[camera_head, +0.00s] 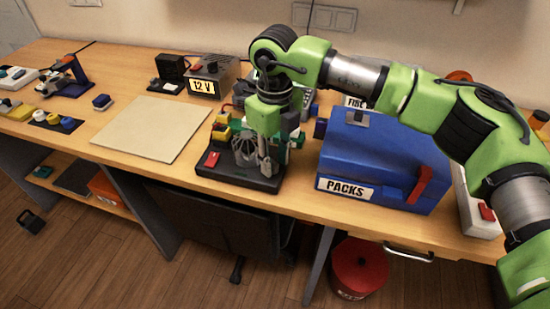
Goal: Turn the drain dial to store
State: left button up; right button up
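My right arm comes in from the right. Its gripper (254,160) points down over a small device with a black base (238,178), near the table's front edge. The fingers overlap the device's grey and green parts, and I cannot tell whether they touch it or how far they are apart. The device has a red switch (211,159) on the left of its base and yellow parts behind it. I cannot make out a drain dial or a store mark; the gripper and arm cover part of the device. My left gripper is not in view.
A blue box labelled PACKS (375,160) stands close to the right of the device. A 12 V supply (211,78) stands behind. A bare beige mat (150,128) lies to the left. A red bin (358,268) is on the floor below.

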aim_at(274, 165)
jog(key=shift+r, duration=0.15)
notch_tip(274, 165, up, 12)
dwell(0.6)
jog(key=shift+s+f, duration=0.15)
jog(key=shift+f, duration=0.1)
